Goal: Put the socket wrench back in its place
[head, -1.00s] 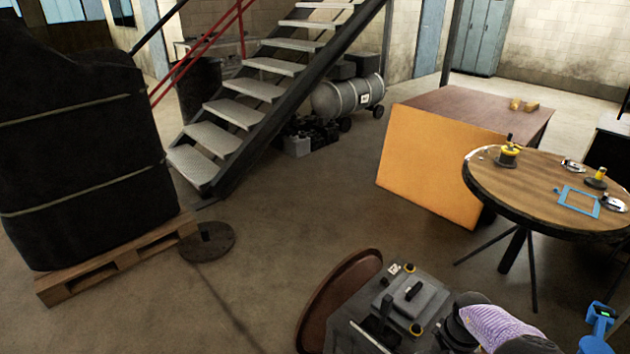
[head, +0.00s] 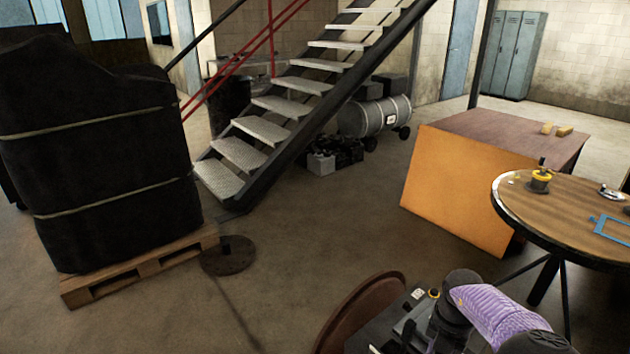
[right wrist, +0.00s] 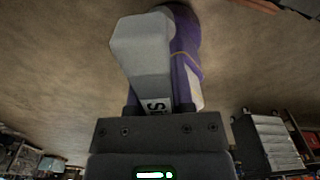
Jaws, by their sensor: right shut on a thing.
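I cannot make out the socket wrench or its place in either view. In the right wrist view the dark body of my right gripper (right wrist: 160,128) fills the bottom middle. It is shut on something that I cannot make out. Beyond it show a pale grey part with dark lettering and a purple covering, probably my own arm. In the head view a purple-sleeved arm part of mine (head: 500,310) reaches in at the bottom right, with no fingers visible. My left gripper is not in view.
A round wooden table (head: 545,210) at the right holds a yellow-and-black part (head: 541,180) and a blue frame (head: 612,229).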

